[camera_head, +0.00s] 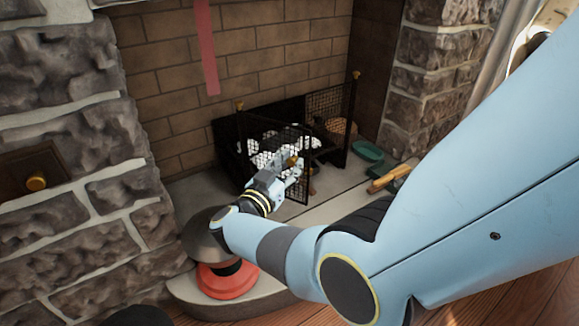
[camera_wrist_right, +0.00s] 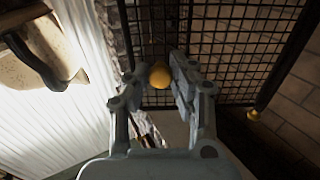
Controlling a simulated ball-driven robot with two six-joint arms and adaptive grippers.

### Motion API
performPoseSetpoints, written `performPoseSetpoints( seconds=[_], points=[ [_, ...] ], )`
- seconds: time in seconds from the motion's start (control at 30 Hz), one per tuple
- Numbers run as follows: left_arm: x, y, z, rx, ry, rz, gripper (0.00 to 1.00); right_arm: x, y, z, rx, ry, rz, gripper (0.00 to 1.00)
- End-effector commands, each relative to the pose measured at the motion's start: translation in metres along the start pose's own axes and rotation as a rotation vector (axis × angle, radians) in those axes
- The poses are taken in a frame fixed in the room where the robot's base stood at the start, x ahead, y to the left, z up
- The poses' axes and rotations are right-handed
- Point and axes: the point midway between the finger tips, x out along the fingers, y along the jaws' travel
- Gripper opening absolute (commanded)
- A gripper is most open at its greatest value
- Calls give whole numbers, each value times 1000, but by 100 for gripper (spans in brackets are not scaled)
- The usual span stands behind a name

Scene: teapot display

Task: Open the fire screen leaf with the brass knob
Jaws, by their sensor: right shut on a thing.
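A black mesh fire screen stands on the hearth in front of the brick firebox in the head view. The leaf (camera_head: 296,187) with the brass knob (camera_head: 293,161) stands angled out toward me from the left post, apart from the other mesh leaf (camera_head: 333,102) on the right. My right gripper (camera_wrist_right: 157,76) is shut on the brass knob, which shows between its fingers in the right wrist view (camera_wrist_right: 159,73); the leaf's mesh lies behind. In the head view my right gripper (camera_head: 291,169) partly covers the leaf. My left gripper is not in view.
Black and white objects and a brown round thing lie behind the screen. A green dish (camera_head: 367,151) and a wooden-handled tool (camera_head: 390,177) lie on the hearth to the right. A red-orange object (camera_head: 228,281) stands at the hearth's front, below my right forearm. Stone walls flank the firebox.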

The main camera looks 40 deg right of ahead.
Motion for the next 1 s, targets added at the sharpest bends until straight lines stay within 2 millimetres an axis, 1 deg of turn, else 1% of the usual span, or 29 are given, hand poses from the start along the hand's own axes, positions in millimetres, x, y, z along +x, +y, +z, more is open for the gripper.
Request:
performPoseSetpoints(
  seconds=[0.3,0.33,0.5,0.53,1.0],
  points=[
    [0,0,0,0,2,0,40,0,-1,0,1,-1,0,0],
    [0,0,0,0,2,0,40,0,-1,0,1,-1,0,23],
    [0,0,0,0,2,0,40,0,-1,0,1,-1,0,45],
    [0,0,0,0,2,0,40,0,-1,0,1,0,0,47],
    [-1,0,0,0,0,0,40,0,0,-1,1,0,-6,47]
  ],
)
